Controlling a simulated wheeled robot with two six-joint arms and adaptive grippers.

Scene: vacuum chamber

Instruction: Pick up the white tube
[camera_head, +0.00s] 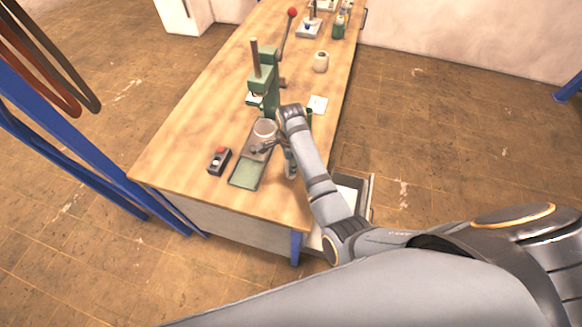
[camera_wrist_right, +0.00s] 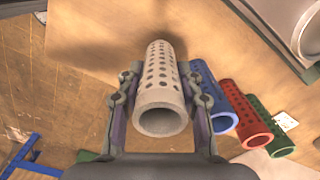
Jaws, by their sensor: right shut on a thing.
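The white tube (camera_wrist_right: 162,92) is a pale cylinder pierced with rows of holes, its open end facing the camera in the right wrist view. My right gripper (camera_wrist_right: 157,80) is shut on it, with one finger on each side. In the head view my right gripper (camera_head: 275,154) is over the workbench, near the base of the green press. The arm and gripper hide the tube there, and I cannot tell whether it touches the bench. My left gripper is not in view.
A blue tube (camera_wrist_right: 217,110), a red tube (camera_wrist_right: 246,113) and a green tube (camera_wrist_right: 268,124) lie right of the white one. On the workbench (camera_head: 190,128) stand the green press (camera_head: 267,93) and a control box with a red button (camera_head: 220,160). An open drawer (camera_head: 355,190) juts out at right.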

